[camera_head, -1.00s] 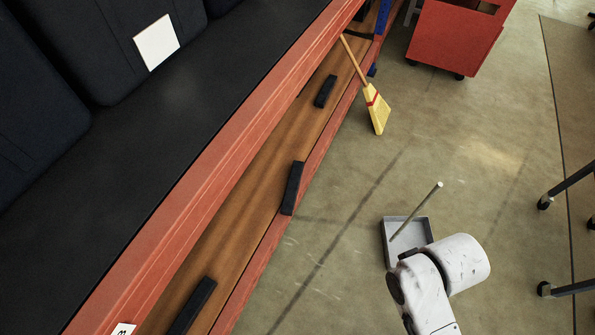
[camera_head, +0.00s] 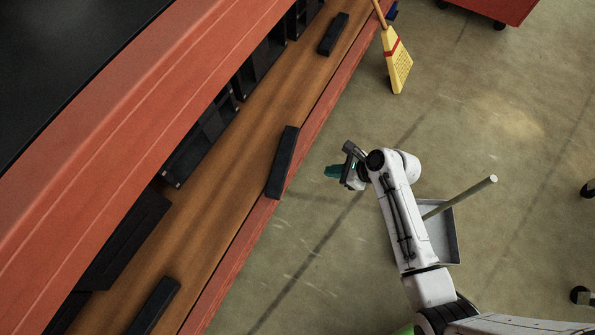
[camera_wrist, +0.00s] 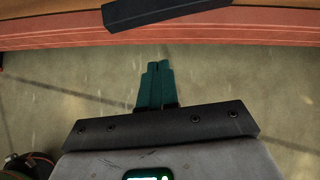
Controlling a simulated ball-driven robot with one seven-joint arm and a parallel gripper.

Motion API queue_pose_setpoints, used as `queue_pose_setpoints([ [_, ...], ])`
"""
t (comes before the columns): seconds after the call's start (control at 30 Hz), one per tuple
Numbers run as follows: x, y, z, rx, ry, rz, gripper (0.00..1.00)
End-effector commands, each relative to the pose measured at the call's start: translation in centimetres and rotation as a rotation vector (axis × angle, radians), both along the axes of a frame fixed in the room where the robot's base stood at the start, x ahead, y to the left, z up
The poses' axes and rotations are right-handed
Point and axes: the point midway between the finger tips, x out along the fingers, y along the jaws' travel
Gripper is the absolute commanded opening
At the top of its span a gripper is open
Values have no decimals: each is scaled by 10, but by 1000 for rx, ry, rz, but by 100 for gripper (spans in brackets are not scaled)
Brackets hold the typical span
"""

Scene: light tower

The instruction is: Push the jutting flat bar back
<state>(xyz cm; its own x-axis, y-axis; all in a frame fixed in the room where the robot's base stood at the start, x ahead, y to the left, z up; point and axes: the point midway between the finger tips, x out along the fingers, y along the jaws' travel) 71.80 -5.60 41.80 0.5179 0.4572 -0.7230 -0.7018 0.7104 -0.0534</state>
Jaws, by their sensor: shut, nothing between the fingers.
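Several black flat bars lie on a brown wooden shelf (camera_head: 222,200) with a red front edge. The middle bar (camera_head: 282,162) juts out over the red edge; the far bar (camera_head: 333,34) and the near bar (camera_head: 153,306) lie more on the wood. My gripper (camera_head: 332,171), with teal fingers, is shut and empty. It is to the right of the middle bar, apart from it, over the open floor. In the wrist view the shut fingers (camera_wrist: 157,85) point at the red edge, and a black bar (camera_wrist: 165,12) shows beyond it at the top, partly cut off.
A yellow broom (camera_head: 397,62) leans at the shelf's far end. A grey dustpan (camera_head: 445,235) with a pale handle stands on the floor behind my arm. A red cabinet (camera_head: 505,8) is at the top right. The floor between my gripper and the shelf is clear.

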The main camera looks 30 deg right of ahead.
Motion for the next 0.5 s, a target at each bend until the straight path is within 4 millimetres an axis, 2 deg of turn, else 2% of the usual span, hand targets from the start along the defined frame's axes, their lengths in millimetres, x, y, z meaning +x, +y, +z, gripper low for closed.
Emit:
queue_pose_setpoints([
  [0.27,15,7,-21,60,19,-70,0],
  [0.5,39,28,-55,57,18,-66,0],
])
